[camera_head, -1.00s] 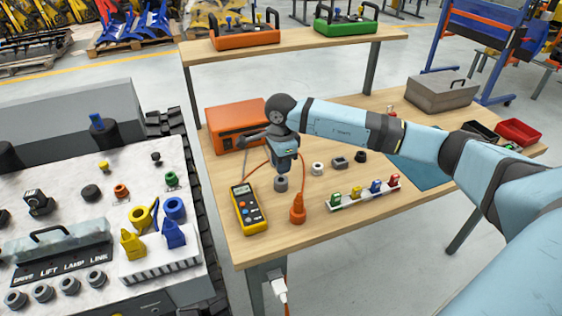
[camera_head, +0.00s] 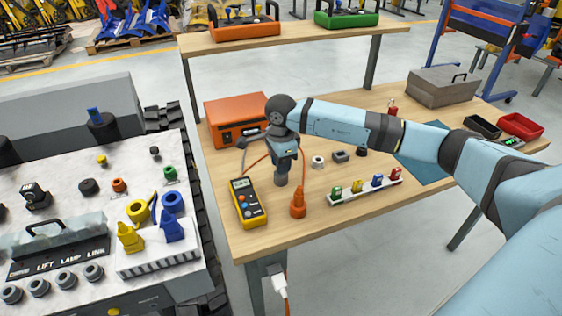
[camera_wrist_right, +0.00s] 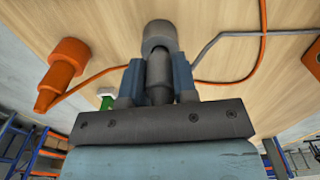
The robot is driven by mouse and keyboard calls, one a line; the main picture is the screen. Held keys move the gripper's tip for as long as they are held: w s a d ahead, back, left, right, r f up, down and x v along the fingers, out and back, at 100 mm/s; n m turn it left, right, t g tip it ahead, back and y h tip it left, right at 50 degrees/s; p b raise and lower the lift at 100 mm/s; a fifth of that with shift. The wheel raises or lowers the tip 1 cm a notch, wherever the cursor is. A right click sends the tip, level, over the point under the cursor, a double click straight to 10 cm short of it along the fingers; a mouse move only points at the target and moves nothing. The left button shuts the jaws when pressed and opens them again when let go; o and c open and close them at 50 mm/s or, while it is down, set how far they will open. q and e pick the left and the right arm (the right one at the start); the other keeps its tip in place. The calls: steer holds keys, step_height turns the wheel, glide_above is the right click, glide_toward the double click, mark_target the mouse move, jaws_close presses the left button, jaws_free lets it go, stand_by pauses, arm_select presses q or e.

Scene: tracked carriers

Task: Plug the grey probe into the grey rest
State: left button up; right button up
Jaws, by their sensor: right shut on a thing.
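My right gripper (camera_head: 284,160) is over the bench, pointing down, directly above the grey rest (camera_head: 281,180), a short upright cylinder. In the right wrist view the gripper (camera_wrist_right: 158,72) is shut on the grey probe (camera_wrist_right: 159,88), a dark rod between the two blue fingers. The probe lines up with the rest (camera_wrist_right: 160,36), and its lower end meets or overlaps the rest's top. I cannot tell how deep it sits. In the head view the fingers mostly hide the probe. My left gripper is not in view.
An orange probe in its holder (camera_head: 297,204) stands close to the right, and a yellow meter (camera_head: 248,203) lies to the left. An orange box (camera_head: 237,122) is behind. A white strip with coloured plugs (camera_head: 364,188) lies to the right. Cables run across the bench.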

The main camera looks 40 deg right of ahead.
arm_select(q)
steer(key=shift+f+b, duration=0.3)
steer(key=shift+b, duration=0.05)
arm_select(e)
steer(key=shift+f, duration=0.6)
steer(key=o, duration=1)
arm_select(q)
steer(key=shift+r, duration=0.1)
arm_select(e)
steer(key=shift+r, duration=0.9)
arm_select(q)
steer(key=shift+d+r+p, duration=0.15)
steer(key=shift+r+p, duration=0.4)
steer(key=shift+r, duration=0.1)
arm_select(e)
step_height(320, 180, up, 12)
steer(key=shift+r, duration=0.1)
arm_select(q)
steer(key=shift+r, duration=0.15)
